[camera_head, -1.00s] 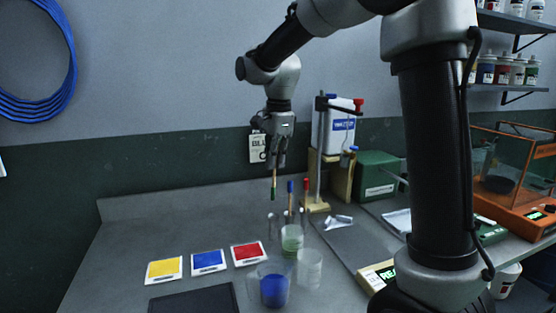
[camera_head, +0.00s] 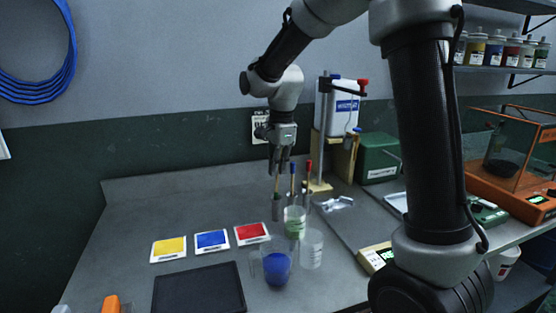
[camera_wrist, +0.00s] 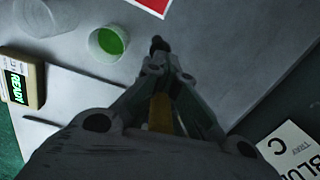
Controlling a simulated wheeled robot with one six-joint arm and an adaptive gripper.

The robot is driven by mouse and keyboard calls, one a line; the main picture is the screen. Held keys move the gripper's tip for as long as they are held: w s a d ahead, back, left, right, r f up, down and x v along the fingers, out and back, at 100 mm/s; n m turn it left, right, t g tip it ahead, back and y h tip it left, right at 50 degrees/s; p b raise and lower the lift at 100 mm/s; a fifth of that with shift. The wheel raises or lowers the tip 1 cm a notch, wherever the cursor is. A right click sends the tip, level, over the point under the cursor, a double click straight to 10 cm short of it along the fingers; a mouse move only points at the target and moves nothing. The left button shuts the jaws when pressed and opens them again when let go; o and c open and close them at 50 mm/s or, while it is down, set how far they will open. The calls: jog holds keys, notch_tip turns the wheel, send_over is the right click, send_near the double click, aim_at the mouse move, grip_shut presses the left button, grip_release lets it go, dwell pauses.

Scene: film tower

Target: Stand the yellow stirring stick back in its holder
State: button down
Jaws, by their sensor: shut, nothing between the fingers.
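The yellow stirring stick (camera_head: 277,184) is upright below my gripper (camera_head: 279,168), its lower end at the mouth of a small grey holder (camera_head: 277,208). How deep it sits is too small to tell. My gripper is shut, pointing down, its fingertips close around the stick's upper part with no clear grip visible. In the wrist view a yellow strip (camera_wrist: 160,114) shows between the finger links of my gripper (camera_wrist: 159,75). A blue-topped stick (camera_head: 293,171) and a red-topped stick (camera_head: 309,168) stand just to the right.
A beaker with green liquid (camera_head: 294,222), an empty-looking beaker (camera_head: 311,250) and a beaker of blue (camera_head: 277,266) stand close in front. Yellow (camera_head: 169,247), blue (camera_head: 211,239) and red (camera_head: 251,232) cards lie left. A clamp stand (camera_head: 321,150) rises behind right.

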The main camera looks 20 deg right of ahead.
aim_at(278, 176)
jog(key=shift+f, duration=1.65)
jog(key=c, duration=2.2)
grip_release()
jog(key=o, duration=0.6)
jog(key=shift+o, duration=0.2)
jog(key=shift+r, duration=0.1)
jog(key=r, duration=0.8)
jog(key=s+r, duration=0.1)
jog(key=r, duration=0.2)
jog(key=shift+d+r, duration=0.25)
jog(key=shift+r, duration=0.15)
